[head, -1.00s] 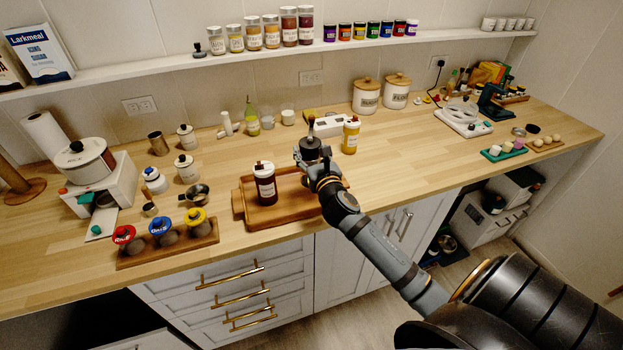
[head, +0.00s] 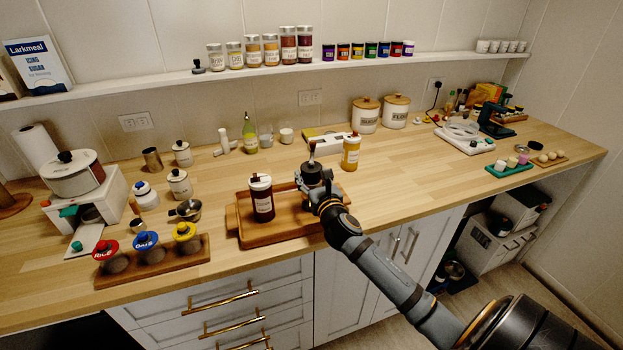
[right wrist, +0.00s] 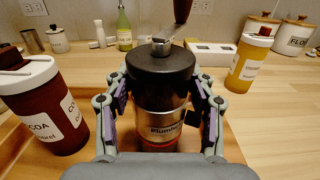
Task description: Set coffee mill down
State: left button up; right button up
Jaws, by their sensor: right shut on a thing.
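The coffee mill (right wrist: 160,100) is a steel cylinder with a black top, a crank with a dark red knob and a red band low down. My right gripper (right wrist: 160,118) is shut around its body, one finger on each side. In the head view the mill (head: 312,172) is upright over the wooden tray (head: 240,222), largely covered by my right gripper (head: 322,195). In the right wrist view its base is low over the wood; I cannot tell whether it touches. My left gripper is not in view.
A dark red cocoa jar (head: 262,198) stands on the tray, left of the mill. A yellow bottle (head: 350,153) stands behind right. A white device (head: 325,138) lies behind. Labelled jars on a wooden rack (head: 150,262) are at the left. The counter right of the tray is clear.

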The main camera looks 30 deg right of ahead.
jog(key=o, duration=1.5)
jog(key=v, duration=1.2)
